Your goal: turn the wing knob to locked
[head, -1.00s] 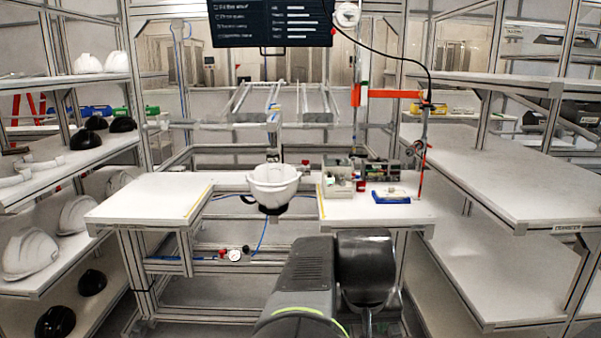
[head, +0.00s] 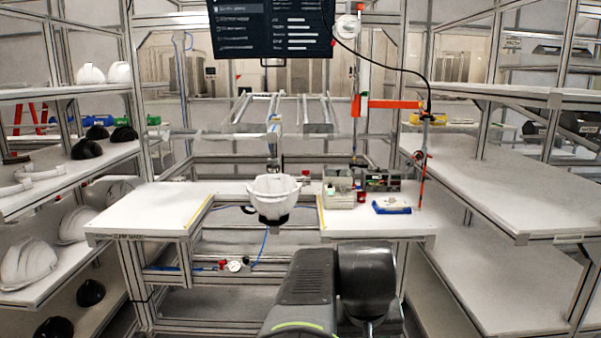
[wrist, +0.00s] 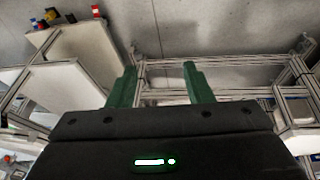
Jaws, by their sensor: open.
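A white helmet shell (head: 273,197) sits open side up on a holder at the gap in the middle of the bench, with a dark part under it. I cannot make out a wing knob for certain in either view; any knob at the holder is too small to tell. My gripper (wrist: 160,66) shows in the wrist view with its two green fingers apart and nothing between them. The fingers are over the floor and metal framing, clear of the helmet. In the head view my arm is low in front of the bench, and the gripper is hidden.
A gauge (head: 234,265) hangs below. Shelves with helmets (head: 28,262) stand left; mostly empty shelves (head: 500,190) stand right.

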